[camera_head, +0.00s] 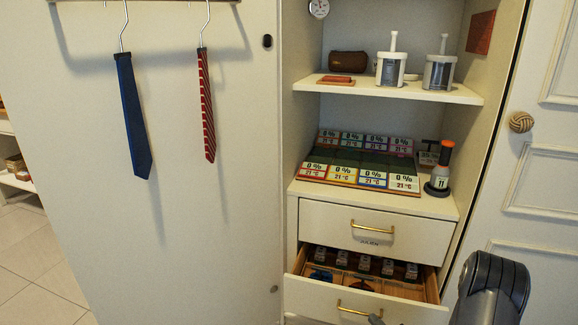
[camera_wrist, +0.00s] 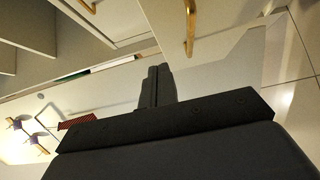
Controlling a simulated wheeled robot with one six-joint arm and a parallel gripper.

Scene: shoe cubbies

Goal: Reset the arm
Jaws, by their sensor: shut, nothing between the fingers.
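My gripper (camera_wrist: 157,88) is shut and empty in the wrist view, its two dark fingers together. In the head view a dark part of my arm stands at the lower right, in front of the cabinet. A small dark tip shows at the bottom edge by the lower drawer's handle; I cannot tell whether it is my gripper. The lower drawer (camera_head: 410,309) is pulled open, with a brass handle (camera_head: 354,310) on its front. The upper drawer (camera_head: 410,243) is shut. In the wrist view a brass handle (camera_wrist: 190,28) lies just beyond the fingertips, apart from them.
Small labelled items and wooden dividers (camera_head: 340,278) fill the open drawer. A board of colored cards (camera_head: 360,160) and a black-and-orange tool (camera_head: 440,168) stand above. Two canisters (camera_head: 391,68) are on the shelf. Blue (camera_head: 131,115) and red striped (camera_head: 207,110) ties hang left. A panelled door (camera_head: 545,180) is right.

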